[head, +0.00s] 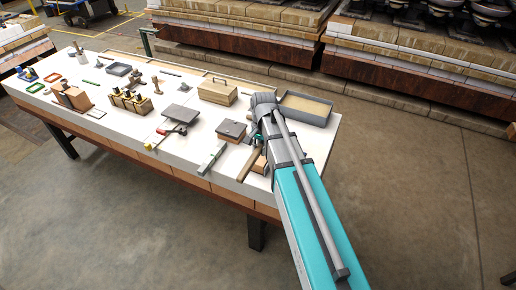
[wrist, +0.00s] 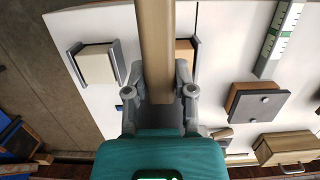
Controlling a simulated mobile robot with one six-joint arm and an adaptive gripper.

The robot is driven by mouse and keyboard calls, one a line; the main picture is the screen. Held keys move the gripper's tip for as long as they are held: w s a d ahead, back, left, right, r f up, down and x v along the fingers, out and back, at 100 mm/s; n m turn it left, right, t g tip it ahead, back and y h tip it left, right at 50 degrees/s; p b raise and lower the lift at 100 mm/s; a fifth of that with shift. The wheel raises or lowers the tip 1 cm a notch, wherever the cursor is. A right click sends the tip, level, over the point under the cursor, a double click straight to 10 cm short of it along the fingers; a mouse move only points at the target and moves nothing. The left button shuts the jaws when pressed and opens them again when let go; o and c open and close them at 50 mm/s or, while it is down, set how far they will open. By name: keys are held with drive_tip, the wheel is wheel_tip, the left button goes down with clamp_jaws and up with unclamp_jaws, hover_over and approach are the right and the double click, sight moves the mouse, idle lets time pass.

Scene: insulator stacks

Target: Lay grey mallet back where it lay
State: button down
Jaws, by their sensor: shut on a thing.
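My gripper (wrist: 157,80) is shut on the mallet. The mallet's pale wooden handle (wrist: 155,35) runs from between the fingers to the top edge of the wrist view. In the head view the handle (head: 249,163) shows beside my gripper (head: 256,141), above the near right part of the white table (head: 190,152). The grey mallet head cannot be made out clearly; my gripper and arm hide much of that spot. I cannot tell whether the mallet touches the table.
A wooden block (head: 260,164) is close by the handle. A grey-topped block (head: 232,129) and a pale green-marked bar (head: 212,157) lie to the left. A shallow grey tray (head: 324,122) and a wooden box (head: 217,92) stand behind. White tabletop shows between them.

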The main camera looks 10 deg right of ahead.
drive_tip(key=w+f+b, duration=0.1)
drive_tip(key=w, duration=0.2)
drive_tip(key=w+f+b, duration=0.1)
drive_tip(key=w, duration=0.2)
drive_tip(key=w+f+b, duration=0.2)
drive_tip(key=w, duration=0.1)
drive_tip(key=shift+f, duration=0.1)
drive_tip(key=w+f+b, duration=0.4)
drive_tip(key=b, duration=0.1)
drive_tip(key=shift+w+a+f, duration=0.1)
drive_tip(key=shift+f, duration=0.3)
drive_tip(key=shift+w+f+b, duration=0.45)
drive_tip(key=shift+f+b, duration=0.35)
drive_tip(key=shift+b, duration=0.05)
drive_tip(key=shift+f+b, duration=1.15)
drive_tip(key=shift+f, duration=0.05)
drive_tip(key=shift+f, duration=0.2)
drive_tip(key=shift+c, duration=2.2)
unclamp_jaws()
drive_tip(key=shift+r, duration=0.1)
drive_tip(key=shift+r, duration=0.2)
